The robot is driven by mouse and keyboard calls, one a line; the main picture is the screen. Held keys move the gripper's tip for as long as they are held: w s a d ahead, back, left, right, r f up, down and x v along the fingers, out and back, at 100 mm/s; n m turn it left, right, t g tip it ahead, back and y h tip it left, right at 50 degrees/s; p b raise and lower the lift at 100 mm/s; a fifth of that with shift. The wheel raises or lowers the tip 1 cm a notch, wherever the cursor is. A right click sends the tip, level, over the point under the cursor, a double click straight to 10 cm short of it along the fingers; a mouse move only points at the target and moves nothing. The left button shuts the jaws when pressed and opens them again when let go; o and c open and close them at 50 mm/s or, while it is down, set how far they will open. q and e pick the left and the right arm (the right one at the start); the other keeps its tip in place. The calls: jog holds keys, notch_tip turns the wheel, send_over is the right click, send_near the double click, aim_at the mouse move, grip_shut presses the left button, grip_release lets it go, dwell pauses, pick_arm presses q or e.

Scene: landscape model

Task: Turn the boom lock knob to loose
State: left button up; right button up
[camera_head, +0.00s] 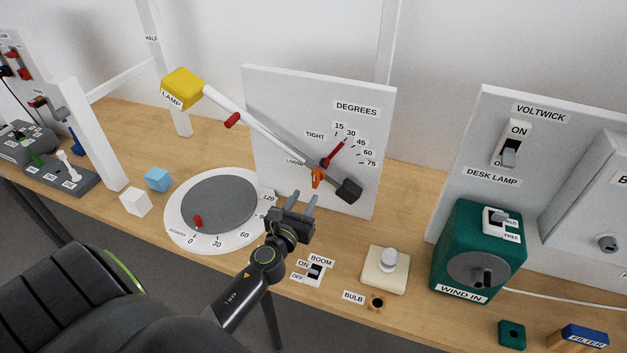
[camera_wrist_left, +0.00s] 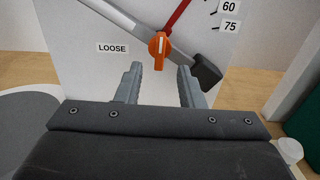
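The orange boom lock knob (camera_head: 317,178) sits on the white degrees panel (camera_head: 280,85), below the boom's red pointer. In the left wrist view the knob (camera_wrist_left: 159,46) stands close to upright, with a pale line on it. The LOOSE label (camera_wrist_left: 113,48) is to its left. The TIGHT label (camera_head: 315,135) is above it in the head view. My left gripper (camera_head: 302,201) is open and empty, in front of and just below the knob. In the wrist view its fingers (camera_wrist_left: 159,82) are apart, with the knob beyond and between them. My right gripper is not in view.
The boom (camera_head: 255,125) slants across the panel from the yellow lamp (camera_head: 183,88) to a dark counterweight (camera_head: 348,191). A grey turntable (camera_head: 218,203) lies left of my gripper. The boom switch (camera_head: 315,271), bulb (camera_head: 388,259) and green winder (camera_head: 480,247) stand to the right.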

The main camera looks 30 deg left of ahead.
aim_at(314, 181)
pick_arm(q)
jog(key=x, duration=0.7)
jog(key=shift+w+a, duration=0.1)
jog(key=shift+w, duration=0.1)
grip_shut()
